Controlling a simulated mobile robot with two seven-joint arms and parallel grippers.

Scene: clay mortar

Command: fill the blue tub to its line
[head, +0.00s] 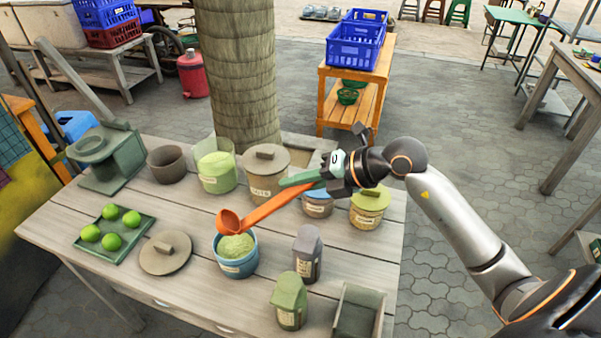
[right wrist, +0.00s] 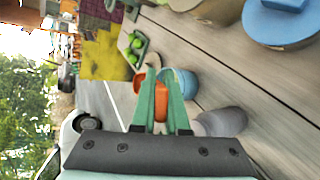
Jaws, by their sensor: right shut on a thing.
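The blue tub (head: 234,265) stands open at the front middle of the table with pale green material (head: 236,246) heaped inside. Its line cannot be made out. My right gripper (head: 302,182) is shut on the handle of an orange scoop (head: 266,207). The scoop's bowl is over the tub's back rim, apparently tilted; I cannot tell whether it holds anything. In the right wrist view the scoop (right wrist: 161,102) is between the green fingers, beside the blue tub (right wrist: 190,84). A clear container (head: 217,184) of similar green material stands behind the tub. My left gripper is not in view.
A loose round lid (head: 165,262) lies left of the tub. A green tray (head: 126,239) holds several green balls. A grey bottle-like container (head: 307,262), a green-lidded jar (head: 290,314) and an open box (head: 358,312) stand to the right. Lidded tubs (head: 369,213) stand behind.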

